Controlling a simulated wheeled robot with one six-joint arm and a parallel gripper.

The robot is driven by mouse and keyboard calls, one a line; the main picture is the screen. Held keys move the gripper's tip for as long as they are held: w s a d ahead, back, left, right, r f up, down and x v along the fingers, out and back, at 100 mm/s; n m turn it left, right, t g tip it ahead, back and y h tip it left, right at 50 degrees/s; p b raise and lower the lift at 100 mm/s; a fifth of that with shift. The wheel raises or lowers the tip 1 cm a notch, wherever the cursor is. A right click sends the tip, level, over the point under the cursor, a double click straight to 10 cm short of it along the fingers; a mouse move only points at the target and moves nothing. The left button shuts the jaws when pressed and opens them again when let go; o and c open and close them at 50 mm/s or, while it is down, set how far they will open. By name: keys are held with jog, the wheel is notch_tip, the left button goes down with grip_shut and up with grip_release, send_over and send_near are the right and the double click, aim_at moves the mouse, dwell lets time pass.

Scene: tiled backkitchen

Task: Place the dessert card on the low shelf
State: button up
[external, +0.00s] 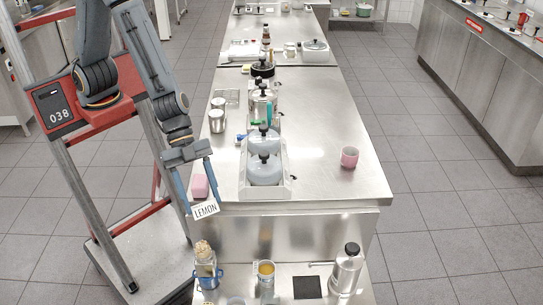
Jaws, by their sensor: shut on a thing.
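My gripper (203,202) is at the near left corner of the steel counter. It is shut on a white card (206,210) with the word LEMON, which hangs slightly tilted between the fingertips. A lower steel surface (285,291), which looks like the low shelf, lies in front of and below the counter, at the bottom of the view. The card shows above and left of this shelf, apart from it. A pink block (200,187) shows between the fingers; I cannot tell whether it rests on the counter behind them.
On the counter (325,184) are a pink cup (349,157) and a tray of lidded pots (265,171). The counter's right side is mostly clear.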

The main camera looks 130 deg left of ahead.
jog(key=w+a+r+n+y+p, duration=0.1)
jog(key=w+a+r+n, duration=0.1)
jog(key=a+r, duration=0.4)
jog(key=w+a+r+n+y+p, duration=0.1)
jog(key=w+a+r+p, duration=0.15)
jog(key=a+r, duration=0.45)
jog(key=s+a+f+n+g+y, duration=0.1)
jog(key=s+a+f+n+y, duration=0.3)
jog(key=a, duration=0.8)
jog(key=s+a+f+n, duration=0.1)
jog(key=s+a+n, duration=0.1)
jog(key=s+a, duration=0.75)
jog(key=s+a+f+n+g+y, duration=0.1)
jog(key=s+a+f+n+y, duration=0.15)
jog(key=a, duration=1.15)
jog(key=shift+n+h, duration=0.45)
notch_tip(320, 180, down, 9)
jog(key=b, duration=0.9)
jog(key=shift+s+f, duration=0.1)
jog(key=shift+f, duration=0.15)
jog(key=o, duration=0.8)
jog(key=shift+b, duration=0.3)
